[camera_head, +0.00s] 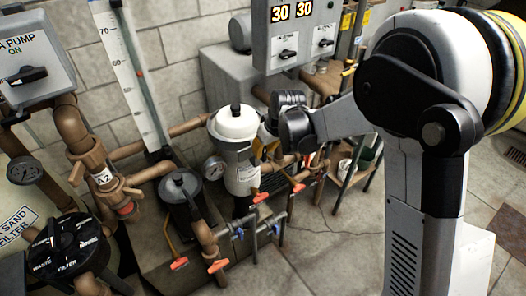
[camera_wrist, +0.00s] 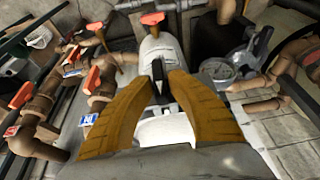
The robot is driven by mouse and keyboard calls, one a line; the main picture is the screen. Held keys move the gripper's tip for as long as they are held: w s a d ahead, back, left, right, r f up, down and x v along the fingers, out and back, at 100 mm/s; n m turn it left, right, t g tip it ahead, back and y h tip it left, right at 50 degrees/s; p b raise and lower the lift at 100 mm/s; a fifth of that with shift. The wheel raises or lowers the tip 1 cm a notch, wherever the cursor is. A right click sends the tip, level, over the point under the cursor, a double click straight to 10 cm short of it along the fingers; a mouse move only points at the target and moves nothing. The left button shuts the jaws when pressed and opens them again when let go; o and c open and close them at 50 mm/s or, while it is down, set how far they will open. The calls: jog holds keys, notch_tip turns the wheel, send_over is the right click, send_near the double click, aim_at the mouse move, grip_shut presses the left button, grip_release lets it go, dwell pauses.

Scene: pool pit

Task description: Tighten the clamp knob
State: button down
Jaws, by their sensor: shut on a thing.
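A grey-white canister with a white lid (camera_head: 236,122) stands upright in the middle of the head view, and its pale body (camera_wrist: 158,48) shows in the wrist view. My gripper (camera_head: 264,146) reaches in from the right to the canister's side, just below the lid. In the wrist view, the two tan fingers of my gripper (camera_wrist: 168,80) close from both sides on a small black clamp knob (camera_wrist: 160,84) in front of the canister. The fingers hide part of the knob. In the head view, the knob between the fingers cannot be made out.
A pressure gauge (camera_head: 214,168) sits left of the canister. Brown pipes with red-handled valves (camera_head: 262,198) run below and beside it. A dark pump strainer (camera_head: 180,186) stands to the left. A grey control box (camera_head: 296,36) hangs above. Open floor (camera_head: 335,235) lies at the lower right.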

jog(key=c, duration=1.4)
grip_release()
jog(key=shift+c, duration=0.2)
jog(key=v, duration=1.2)
